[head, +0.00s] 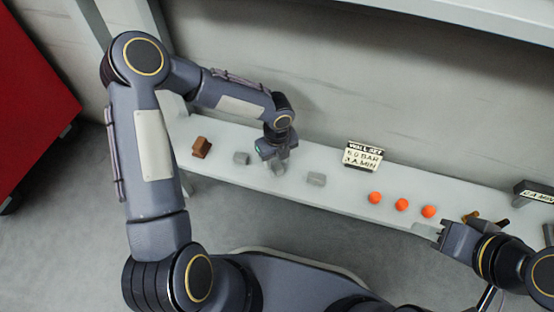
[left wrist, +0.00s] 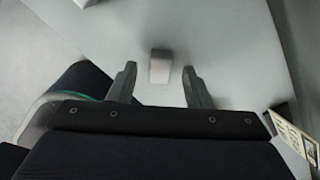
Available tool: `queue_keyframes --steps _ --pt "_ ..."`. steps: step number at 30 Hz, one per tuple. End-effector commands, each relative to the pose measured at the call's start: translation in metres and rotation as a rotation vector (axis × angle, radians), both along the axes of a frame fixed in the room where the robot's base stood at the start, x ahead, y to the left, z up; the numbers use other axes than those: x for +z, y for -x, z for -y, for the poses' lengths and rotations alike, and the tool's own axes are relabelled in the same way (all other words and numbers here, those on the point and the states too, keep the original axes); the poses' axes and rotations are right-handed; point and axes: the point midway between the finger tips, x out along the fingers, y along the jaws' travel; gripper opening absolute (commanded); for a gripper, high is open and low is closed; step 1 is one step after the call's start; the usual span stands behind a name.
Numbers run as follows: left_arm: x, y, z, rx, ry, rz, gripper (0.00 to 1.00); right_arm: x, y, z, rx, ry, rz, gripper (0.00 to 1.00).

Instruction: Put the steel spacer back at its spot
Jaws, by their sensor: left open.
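Several small grey blocks lie on a long pale shelf. One grey block (head: 241,158) is left of my left gripper, another (head: 316,179) is right of it, and a blurred one (head: 278,169) is just below its fingers. I cannot tell by looks which one is the steel spacer. My left gripper (head: 281,154) points down over the shelf. In the left wrist view the gripper (left wrist: 159,70) is open, with a grey block (left wrist: 160,66) between or just beyond its fingertips, touching neither finger. My right gripper (head: 428,231) is at the shelf's front edge, its fingers unclear.
The shelf (head: 225,135) also bears a brown block (head: 201,147) at left, a lettered sign (head: 363,156) at the back and several orange balls (head: 402,204) to the right. Another sign (head: 535,192) stands at far right. A red panel (head: 35,100) is at far left.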

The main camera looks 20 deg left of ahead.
Motion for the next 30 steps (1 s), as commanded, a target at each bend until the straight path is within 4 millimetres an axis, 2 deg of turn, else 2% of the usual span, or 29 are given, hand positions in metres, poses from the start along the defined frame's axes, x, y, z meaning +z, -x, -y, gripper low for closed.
queue_keyframes --steps 1,6,12,16,23,26,29,30 --pt "0.017 0.000 0.000 0.000 0.000 0.003 0.45 0.011 0.000 0.000 0.000 0.000 0.000 0.36" --pt "0.056 -0.001 0.000 0.000 0.000 0.004 0.45 0.032 0.000 0.000 0.000 0.000 0.000 0.36" --pt "0.091 0.000 0.000 0.001 0.001 0.002 0.45 0.049 0.000 0.000 0.000 0.000 0.000 0.36" --pt "0.104 0.000 0.000 0.002 0.001 0.001 0.45 0.053 0.000 0.000 0.000 0.000 0.000 0.36" --pt "0.109 0.000 -0.001 0.009 0.000 0.001 0.45 0.054 0.000 0.000 0.000 0.000 0.000 0.36" --pt "0.123 0.005 -0.010 0.091 -0.008 0.013 0.45 0.054 0.000 0.000 0.000 0.000 0.000 0.36" --pt "0.152 0.020 -0.030 0.292 -0.019 0.041 0.45 0.054 0.000 0.000 0.000 0.000 0.000 0.36" --pt "0.167 0.029 -0.040 0.406 -0.018 0.053 0.45 0.054 0.000 0.000 0.000 0.000 0.000 0.36"
